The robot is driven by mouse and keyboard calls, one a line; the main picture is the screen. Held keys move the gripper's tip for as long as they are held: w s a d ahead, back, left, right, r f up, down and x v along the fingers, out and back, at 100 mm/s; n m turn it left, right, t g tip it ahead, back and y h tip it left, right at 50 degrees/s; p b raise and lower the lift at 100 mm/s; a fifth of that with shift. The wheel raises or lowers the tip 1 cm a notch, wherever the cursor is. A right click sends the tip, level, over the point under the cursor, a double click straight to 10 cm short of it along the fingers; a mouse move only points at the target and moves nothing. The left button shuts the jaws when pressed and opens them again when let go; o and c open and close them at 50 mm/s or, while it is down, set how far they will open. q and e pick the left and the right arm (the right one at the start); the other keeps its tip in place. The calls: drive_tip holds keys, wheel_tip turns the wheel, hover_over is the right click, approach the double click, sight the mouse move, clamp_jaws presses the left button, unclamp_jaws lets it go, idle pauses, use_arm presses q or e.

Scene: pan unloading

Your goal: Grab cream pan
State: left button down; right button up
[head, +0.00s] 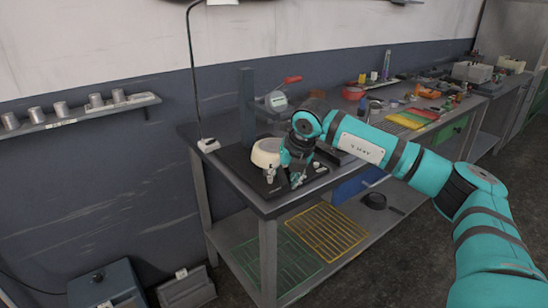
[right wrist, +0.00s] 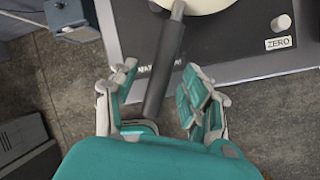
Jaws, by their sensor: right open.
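The cream pan (head: 265,152) sits on a black device with a ZERO label, near the left end of the workbench. In the right wrist view the cream pan (right wrist: 190,4) shows only its edge at the top, and its dark handle (right wrist: 163,72) points down toward me. My right gripper (head: 284,180) is open at the pan's near side and partly covers it in the head view. In the right wrist view my right gripper (right wrist: 158,72) has one finger on each side of the handle, with visible gaps. My left gripper is not in view.
A post (head: 246,105) stands behind the pan, beside a pan with a red handle (head: 292,80). Green (head: 275,262) and yellow (head: 327,232) racks lie on the lower shelf. Tools and coloured trays (head: 405,120) crowd the bench to the right. A wall shelf (head: 80,112) holds metal cups.

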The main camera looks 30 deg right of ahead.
drive_tip(key=shift+s+r, duration=0.1)
drive_tip(key=shift+r, duration=0.05)
drive_tip(key=shift+c, duration=0.8)
clamp_jaws()
drive_tip(key=shift+r, duration=0.1)
